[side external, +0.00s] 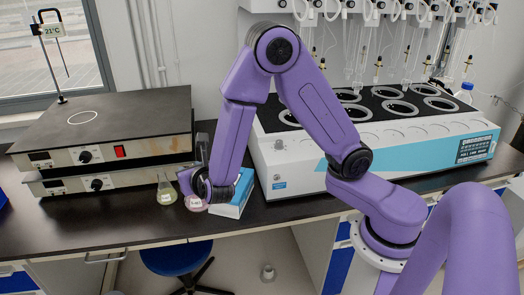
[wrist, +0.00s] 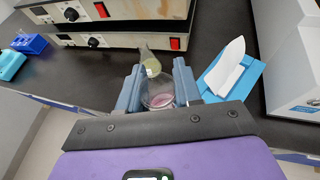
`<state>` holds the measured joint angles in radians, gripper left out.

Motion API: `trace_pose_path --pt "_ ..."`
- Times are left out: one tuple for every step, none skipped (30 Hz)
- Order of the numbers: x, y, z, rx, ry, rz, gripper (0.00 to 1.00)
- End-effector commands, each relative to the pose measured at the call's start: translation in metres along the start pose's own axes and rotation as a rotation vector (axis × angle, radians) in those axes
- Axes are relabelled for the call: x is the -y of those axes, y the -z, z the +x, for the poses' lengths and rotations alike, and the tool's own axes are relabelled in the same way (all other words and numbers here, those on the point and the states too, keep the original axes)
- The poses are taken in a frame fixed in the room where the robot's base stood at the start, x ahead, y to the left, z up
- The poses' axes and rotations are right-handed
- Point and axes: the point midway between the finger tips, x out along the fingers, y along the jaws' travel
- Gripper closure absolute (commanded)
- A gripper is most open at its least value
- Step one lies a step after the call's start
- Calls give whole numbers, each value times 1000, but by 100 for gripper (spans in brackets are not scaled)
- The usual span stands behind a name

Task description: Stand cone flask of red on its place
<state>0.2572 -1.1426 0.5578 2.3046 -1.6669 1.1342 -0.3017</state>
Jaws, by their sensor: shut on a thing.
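The cone flask of red (wrist: 160,98) holds pinkish-red liquid and sits between the two blue-grey fingers of my gripper (wrist: 158,80), which is shut on it. In the side view the pink flask (side external: 196,204) shows low by the bench top, largely hidden by my gripper (side external: 197,188). I cannot tell whether its base touches the bench. A white ring (side external: 82,117) is marked on the dark top of the upper hotplate (side external: 120,110).
A flask of yellow-green liquid (side external: 166,192) stands close by, left of the pink one; it also shows just beyond it in the wrist view (wrist: 151,64). A blue tissue box (side external: 236,196) is close on the right. The distiller (side external: 380,140) stands further right.

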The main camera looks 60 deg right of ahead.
Motion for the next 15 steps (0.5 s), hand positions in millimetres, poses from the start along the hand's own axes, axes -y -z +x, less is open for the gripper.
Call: trace_pose_path --pt "1 -1 -1 1 0 1 100" --pt "1 -1 -1 1 2 2 100" --pt "3 -3 0 1 8 5 100" --pt "5 -4 1 1 15 8 100" --pt "8 -6 2 1 24 13 100" --pt "12 -10 4 1 40 19 100" --pt "16 -14 6 2 54 25 100" --pt "21 -18 8 2 71 34 100" --pt "29 -23 11 2 97 46 100" --pt "36 -28 13 2 120 55 100" --pt "43 -34 16 3 144 67 100" --pt "54 -41 19 2 181 82 100" --pt "64 -47 22 3 210 95 100" --pt "73 -52 24 2 240 108 100" --pt "87 -60 26 2 282 124 100"
